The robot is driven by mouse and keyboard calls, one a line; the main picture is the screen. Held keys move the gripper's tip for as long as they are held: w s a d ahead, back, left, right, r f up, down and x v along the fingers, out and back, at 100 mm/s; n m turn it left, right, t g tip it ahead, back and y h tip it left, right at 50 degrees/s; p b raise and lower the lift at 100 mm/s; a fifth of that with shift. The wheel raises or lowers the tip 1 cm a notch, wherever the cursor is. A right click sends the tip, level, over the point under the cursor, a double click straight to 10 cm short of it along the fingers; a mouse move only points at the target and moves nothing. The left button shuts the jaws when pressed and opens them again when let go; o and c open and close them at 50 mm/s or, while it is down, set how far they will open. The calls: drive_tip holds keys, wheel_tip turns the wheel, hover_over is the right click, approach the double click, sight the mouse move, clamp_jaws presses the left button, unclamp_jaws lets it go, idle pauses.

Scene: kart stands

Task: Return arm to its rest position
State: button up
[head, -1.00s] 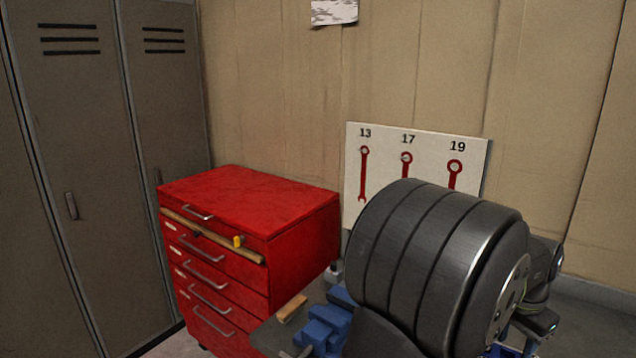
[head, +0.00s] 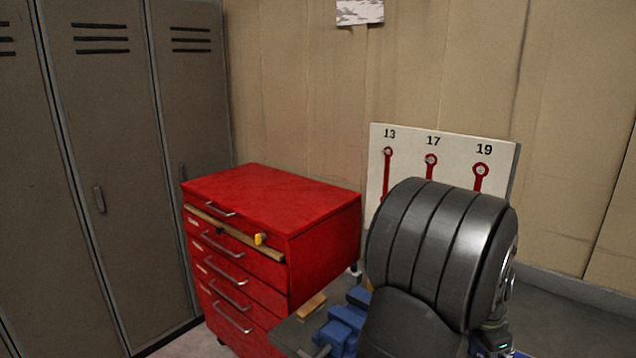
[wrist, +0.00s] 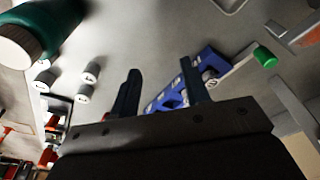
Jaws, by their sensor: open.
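My gripper (wrist: 160,68) shows in the wrist view with its two dark fingers apart. No object is visibly held between them. A blue part (wrist: 168,97) lies beyond the fingers and shows between them; its distance is unclear. In the head view a large dark link of my arm fills the lower right, and my gripper is hidden there.
A red drawer cabinet (head: 270,186) stands left of my arm in the head view. A blue vise-like object (head: 345,322) sits close to my arm. A wrench board (head: 445,143) stands behind. Wrist view: a green cylinder (wrist: 50,22) and several pale cylinders (wrist: 85,82).

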drive_tip(key=shift+w+f, duration=0.15)
drive_tip(key=shift+f, duration=1.65)
